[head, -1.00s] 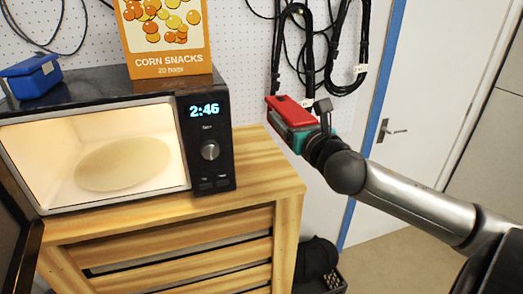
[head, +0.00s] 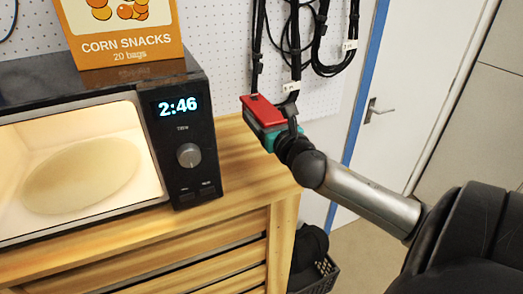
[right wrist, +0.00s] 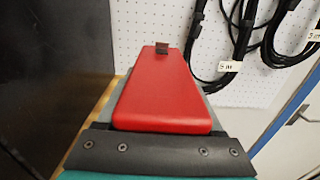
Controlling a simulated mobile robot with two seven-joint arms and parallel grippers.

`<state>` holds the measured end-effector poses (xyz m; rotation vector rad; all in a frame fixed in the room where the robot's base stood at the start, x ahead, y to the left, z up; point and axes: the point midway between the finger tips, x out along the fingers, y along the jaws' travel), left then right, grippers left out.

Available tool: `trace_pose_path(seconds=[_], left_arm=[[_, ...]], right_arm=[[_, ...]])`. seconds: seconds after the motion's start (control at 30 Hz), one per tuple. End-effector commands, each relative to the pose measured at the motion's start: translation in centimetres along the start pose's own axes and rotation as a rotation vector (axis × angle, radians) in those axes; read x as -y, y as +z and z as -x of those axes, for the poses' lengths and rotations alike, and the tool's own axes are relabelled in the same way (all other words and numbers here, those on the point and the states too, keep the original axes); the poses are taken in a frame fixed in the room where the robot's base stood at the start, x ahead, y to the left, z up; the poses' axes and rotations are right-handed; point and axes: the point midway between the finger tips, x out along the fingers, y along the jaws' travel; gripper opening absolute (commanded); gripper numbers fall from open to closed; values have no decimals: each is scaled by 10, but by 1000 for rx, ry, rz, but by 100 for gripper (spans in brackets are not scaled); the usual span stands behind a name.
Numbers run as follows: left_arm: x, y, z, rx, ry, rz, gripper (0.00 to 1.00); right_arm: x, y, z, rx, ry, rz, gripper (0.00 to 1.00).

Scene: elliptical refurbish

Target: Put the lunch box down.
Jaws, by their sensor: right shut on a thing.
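In the right wrist view the red lid of the lunch box (right wrist: 165,90) stretches away from the dark gripper bar (right wrist: 160,150). I cannot tell whether its underside touches the wood. My left gripper is not in view.
The open, lit microwave (head: 188,120) stands left of the lunch box, with a corn snacks box (head: 125,48) on top. Bare wood (head: 238,165) shows between microwave and cabinet edge. Black cables (head: 335,40) hang on the pegboard behind. A dark crate (head: 315,275) stands on the floor at right.

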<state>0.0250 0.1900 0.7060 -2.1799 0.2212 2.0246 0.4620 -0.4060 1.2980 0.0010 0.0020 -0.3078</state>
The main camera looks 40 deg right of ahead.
Motion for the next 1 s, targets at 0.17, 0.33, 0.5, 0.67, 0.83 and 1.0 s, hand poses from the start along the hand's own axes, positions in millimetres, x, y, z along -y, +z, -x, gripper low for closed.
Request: trace_pose_path(seconds=[0.17,0.33,0.5,0.67,0.83,1.0], left_arm=[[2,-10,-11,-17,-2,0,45],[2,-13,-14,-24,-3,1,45],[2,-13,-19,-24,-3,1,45],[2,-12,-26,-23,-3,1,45],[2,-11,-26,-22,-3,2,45],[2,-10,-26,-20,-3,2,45]], right_arm=[[0,-38,0,2,-1,-3,0],[0,-52,0,5,0,1,0],[0,-70,0,2,-1,-2,0],[0,-89,0,4,-1,-1,0],[0,-91,0,5,2,2,0],[0,-91,0,5,2,2,0]])
